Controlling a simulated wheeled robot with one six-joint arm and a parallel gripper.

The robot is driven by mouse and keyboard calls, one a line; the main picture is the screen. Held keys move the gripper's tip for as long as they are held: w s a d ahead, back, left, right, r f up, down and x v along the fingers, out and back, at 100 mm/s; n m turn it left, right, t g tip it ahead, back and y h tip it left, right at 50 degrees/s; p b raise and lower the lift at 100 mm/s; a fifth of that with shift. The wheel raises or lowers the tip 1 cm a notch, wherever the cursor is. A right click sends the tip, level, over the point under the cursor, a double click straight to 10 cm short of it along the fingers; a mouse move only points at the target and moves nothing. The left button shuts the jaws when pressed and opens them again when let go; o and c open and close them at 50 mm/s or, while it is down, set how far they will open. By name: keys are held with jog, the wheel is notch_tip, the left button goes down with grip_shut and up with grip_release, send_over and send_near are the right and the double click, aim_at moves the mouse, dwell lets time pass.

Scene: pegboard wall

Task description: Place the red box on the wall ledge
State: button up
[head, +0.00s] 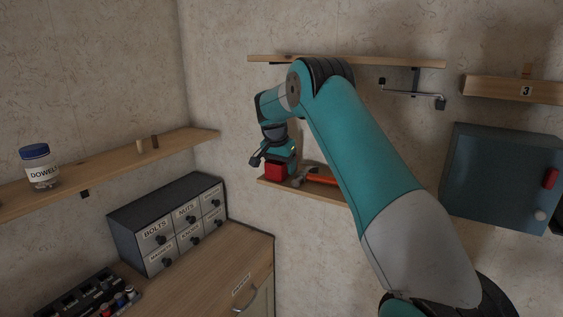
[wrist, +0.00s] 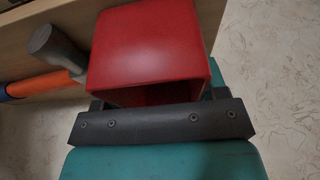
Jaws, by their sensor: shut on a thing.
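The red box (head: 275,172) is held in my gripper (head: 279,164), at the left end of the lower wall ledge (head: 330,190). I cannot tell whether its underside touches the ledge. In the wrist view the red box (wrist: 145,45) fills the top middle, its hollow side facing my dark gripper (wrist: 160,122), which is shut on it. The wooden ledge (wrist: 35,30) lies behind and to the left. A hammer with an orange handle (head: 322,179) lies on the ledge just right of the box; its grey head (wrist: 55,48) is close beside the box.
A longer, empty-looking shelf (head: 400,63) is above, with a bracket (head: 412,93) below it. A blue-grey wall cabinet (head: 500,175) is at right. At left are a shelf (head: 100,178) with a dowel jar (head: 40,168) and a drawer unit (head: 165,225) on a counter.

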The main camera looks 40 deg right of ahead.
jog(key=shift+f, duration=0.2)
jog(key=o, duration=0.9)
jog(key=shift+o, duration=0.2)
jog(key=shift+r, duration=0.1)
